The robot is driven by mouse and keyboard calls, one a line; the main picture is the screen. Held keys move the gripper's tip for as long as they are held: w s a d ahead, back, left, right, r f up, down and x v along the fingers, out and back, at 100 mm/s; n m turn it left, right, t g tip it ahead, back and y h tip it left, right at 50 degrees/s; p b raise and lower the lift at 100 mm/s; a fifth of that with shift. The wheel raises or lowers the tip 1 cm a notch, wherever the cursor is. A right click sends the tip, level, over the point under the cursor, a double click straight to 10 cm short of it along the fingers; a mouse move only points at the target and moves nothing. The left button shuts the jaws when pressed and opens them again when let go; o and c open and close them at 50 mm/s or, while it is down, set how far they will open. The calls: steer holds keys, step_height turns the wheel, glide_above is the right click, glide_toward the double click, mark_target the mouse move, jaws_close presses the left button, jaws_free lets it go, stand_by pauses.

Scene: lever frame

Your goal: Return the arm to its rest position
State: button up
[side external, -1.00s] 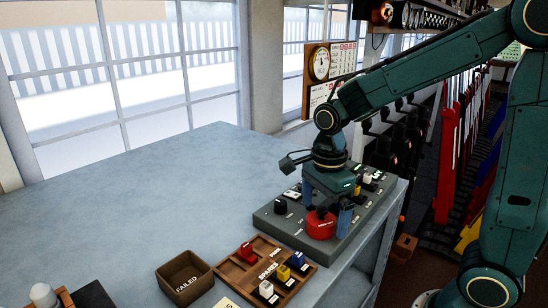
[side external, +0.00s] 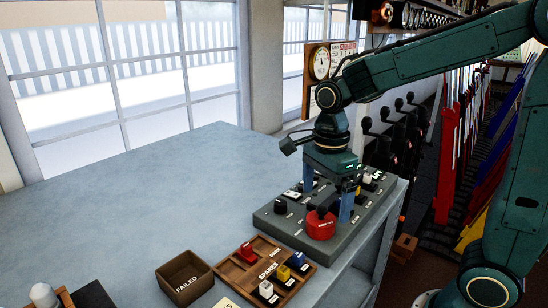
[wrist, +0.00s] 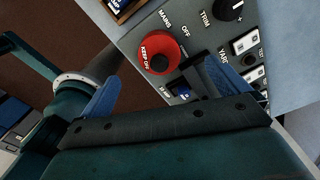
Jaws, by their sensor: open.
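My gripper (side external: 326,196) is open and empty above the grey control panel (side external: 285,233). Its blue fingers point down, apart from each other. The red round knob (side external: 321,226) sits on the front part of the panel, below the fingers and not held. In the wrist view the red knob (wrist: 158,54) carries the words "KEEP OFF" and lies beyond the gap between the blue fingers (wrist: 158,88). My arm reaches in from the right.
A black knob (side external: 280,206) and several switches stand on the panel. A wooden spares tray (side external: 232,270) with coloured pieces and a brown "FAILED" box (side external: 184,278) lie in front. The blue-grey table (side external: 130,200) is clear at left. Levers (side external: 465,150) stand at right.

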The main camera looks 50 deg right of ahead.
steer(key=shift+s+r+n+t, duration=0.3)
steer(key=shift+s+r+n, duration=0.3)
steer(key=shift+n, duration=0.4)
steer(key=s+r+n+t, duration=0.2)
steer(key=s+n, duration=0.3)
steer(key=n, duration=0.5)
steer(key=s+r+n+t, duration=0.2)
steer(key=s+n, duration=0.4)
steer(key=n, duration=0.4)
steer(key=shift+s+r+t, duration=0.25)
steer(key=shift+r+t, duration=0.1)
steer(key=shift+t, duration=0.15)
